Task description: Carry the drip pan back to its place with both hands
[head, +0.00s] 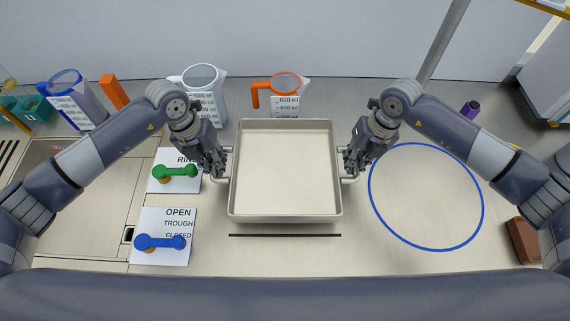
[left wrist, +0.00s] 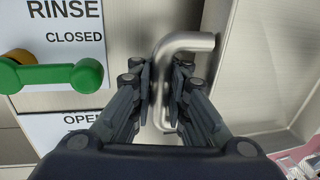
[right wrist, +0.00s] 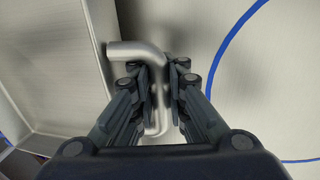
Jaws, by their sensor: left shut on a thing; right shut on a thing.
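The drip pan (head: 285,172) is a shallow, pale metal rectangular tray with a bar handle at each side. It is empty and sits level in the middle of the head view; whether it touches the table cannot be told. My left gripper (head: 219,168) is shut on its left handle, and the left wrist view shows the fingers (left wrist: 166,95) on both sides of the bar (left wrist: 185,42). My right gripper (head: 352,169) is shut on the right handle, and the right wrist view shows its fingers (right wrist: 158,95) around that bar (right wrist: 135,50).
A blue ring outline (head: 426,249) lies right of the pan, a dark line (head: 285,236) in front. Left are the green RINSE lever (head: 176,171) and blue TROUGH lever (head: 160,242). Jugs stand behind, one with an orange handle (head: 262,87). A brown block (head: 522,240) lies far right.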

